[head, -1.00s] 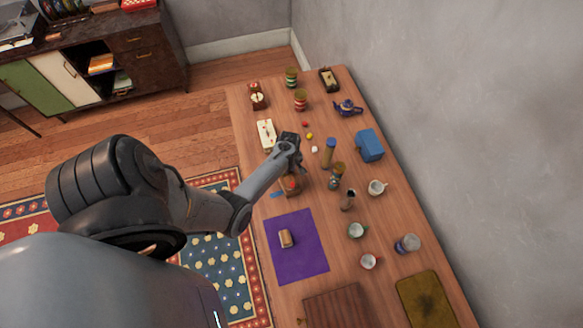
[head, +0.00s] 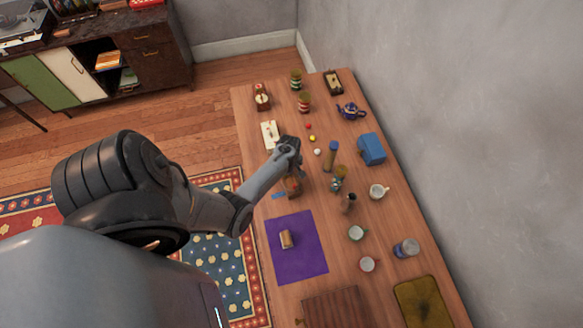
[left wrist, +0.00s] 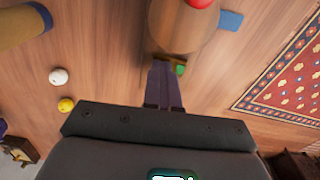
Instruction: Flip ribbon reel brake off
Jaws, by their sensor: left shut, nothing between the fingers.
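A wooden rounded object with a red top, seemingly the ribbon reel (head: 293,187), stands on the table just in front of my left gripper. In the left wrist view the reel (left wrist: 182,28) is at the top centre, with a small green piece (left wrist: 180,70) at its base. My left gripper (head: 291,160) is shut and empty. Its fingertips (left wrist: 163,66) are low beside the reel's base, next to the green piece; I cannot tell whether they touch. The brake's setting cannot be made out. My right gripper is not in view.
A blue-capped cylinder (head: 331,155) stands right of the gripper, with small white (head: 318,152) and yellow (head: 312,138) balls nearby. A blue piece (left wrist: 230,20) lies beside the reel. A purple mat (head: 310,262) lies nearer; cups and a blue box (head: 371,149) stand right.

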